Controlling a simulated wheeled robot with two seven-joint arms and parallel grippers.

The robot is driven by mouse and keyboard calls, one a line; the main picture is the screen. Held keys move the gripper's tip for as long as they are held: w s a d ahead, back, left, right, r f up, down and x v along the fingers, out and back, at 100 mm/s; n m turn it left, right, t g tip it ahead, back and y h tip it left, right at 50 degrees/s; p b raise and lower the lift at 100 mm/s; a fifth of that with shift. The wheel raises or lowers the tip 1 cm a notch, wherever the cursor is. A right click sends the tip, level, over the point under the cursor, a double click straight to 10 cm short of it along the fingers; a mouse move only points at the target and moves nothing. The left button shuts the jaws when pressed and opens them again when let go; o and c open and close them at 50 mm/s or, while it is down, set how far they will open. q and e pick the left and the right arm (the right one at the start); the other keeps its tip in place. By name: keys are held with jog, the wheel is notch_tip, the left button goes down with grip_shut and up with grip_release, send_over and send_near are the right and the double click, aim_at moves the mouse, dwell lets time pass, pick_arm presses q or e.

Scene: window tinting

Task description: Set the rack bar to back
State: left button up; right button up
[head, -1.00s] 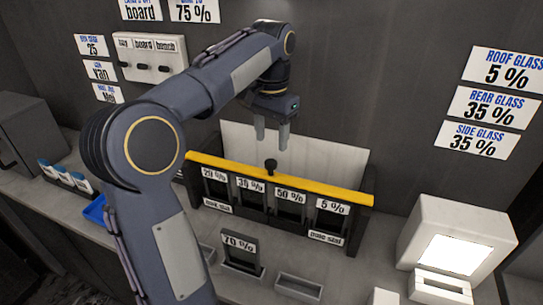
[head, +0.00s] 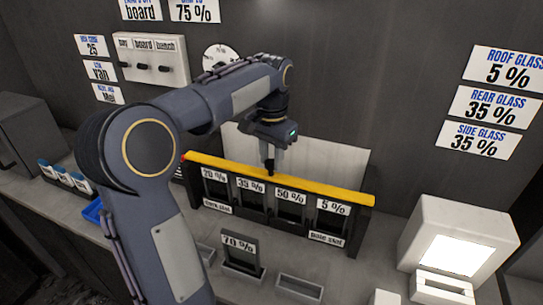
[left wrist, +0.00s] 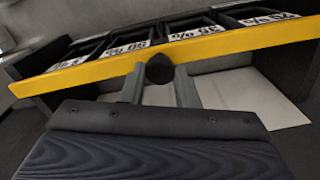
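The rack bar (head: 320,187) is a long yellow bar along the top of a dark rack (head: 365,222) on the counter. A small black knob (left wrist: 160,68) stands up from the bar near its middle. My left gripper (head: 270,168) points down at the knob, which it mostly hides in the head view. In the left wrist view the two grey fingers (left wrist: 160,82) stand on either side of the knob and appear to touch it. The bar also shows there (left wrist: 230,43), slanting across the picture. My right gripper is not in view.
Cards with percentages stand in the rack's slots. A pale panel (head: 335,162) is behind the rack. In front are a separate 70 % card (head: 238,246) and an empty tray (head: 299,289). A white box with a lit face (head: 455,258) stands at right.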

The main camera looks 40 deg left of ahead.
pick_arm(q)
grip_shut()
jog(key=shift+w+r, duration=0.1)
jog(key=shift+w, duration=0.05)
jog(key=w+a+p, duration=0.2)
jog(key=w+p, duration=0.5)
jog(key=w, duration=0.1)
jog(key=shift+a, duration=0.35)
jog(key=shift+w, duration=0.15)
jog(key=o, duration=0.5)
grip_release()
jog(key=shift+o, duration=1.4)
jog(key=shift+w, duration=0.1)
